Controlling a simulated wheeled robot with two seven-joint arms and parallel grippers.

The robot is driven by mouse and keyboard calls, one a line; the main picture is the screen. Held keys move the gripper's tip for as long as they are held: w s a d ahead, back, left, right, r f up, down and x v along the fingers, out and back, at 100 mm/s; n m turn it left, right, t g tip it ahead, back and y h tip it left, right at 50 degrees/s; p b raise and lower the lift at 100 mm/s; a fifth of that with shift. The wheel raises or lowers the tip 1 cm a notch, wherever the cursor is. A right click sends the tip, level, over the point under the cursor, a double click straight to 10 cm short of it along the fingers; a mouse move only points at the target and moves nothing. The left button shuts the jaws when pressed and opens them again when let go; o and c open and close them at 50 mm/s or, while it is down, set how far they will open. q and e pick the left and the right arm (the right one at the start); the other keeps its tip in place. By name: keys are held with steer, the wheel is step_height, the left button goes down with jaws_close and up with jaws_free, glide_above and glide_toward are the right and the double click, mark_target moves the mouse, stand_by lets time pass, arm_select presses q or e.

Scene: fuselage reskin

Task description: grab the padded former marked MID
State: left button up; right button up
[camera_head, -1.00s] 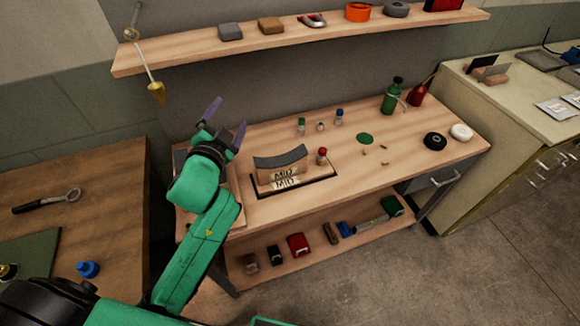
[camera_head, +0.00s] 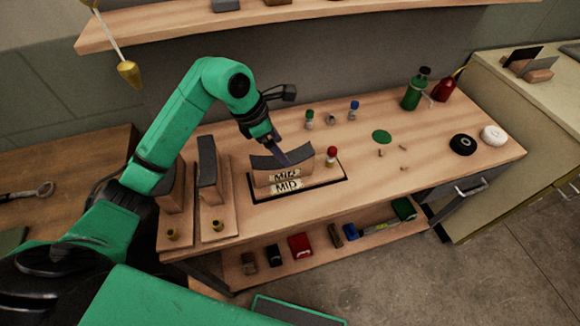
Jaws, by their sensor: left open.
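The padded former marked MID (camera_head: 298,174) stands on the bench inside a dark-outlined place. It is a wooden block with a curved dark grey pad on top. A second MID label shows just below the one on its face. My left gripper (camera_head: 281,154) is over the pad, pointing down, with its jaws open. One finger shows in front of the pad; the other is hard to make out, and I cannot tell whether either touches the former. My right gripper is not in view.
Two upright dark-padded wooden pieces (camera_head: 207,165) stand left of the former. A red-capped bottle (camera_head: 331,156) is close on its right. Small capped bottles (camera_head: 309,119) stand behind. A shelf (camera_head: 170,26) hangs above, with a brass plumb bob (camera_head: 129,73).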

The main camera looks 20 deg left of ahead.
mark_target(293, 164)
arm_select(q)
steer(key=p+x, duration=0.2)
steer(key=x, duration=0.7)
steer(key=shift+w+f, duration=0.1)
steer(key=shift+w, duration=0.05)
steer(key=shift+w+d+f, duration=0.1)
steer(key=shift+w+f, duration=0.05)
steer(key=shift+f, duration=0.2)
steer(key=shift+r, duration=0.1)
jaws_close()
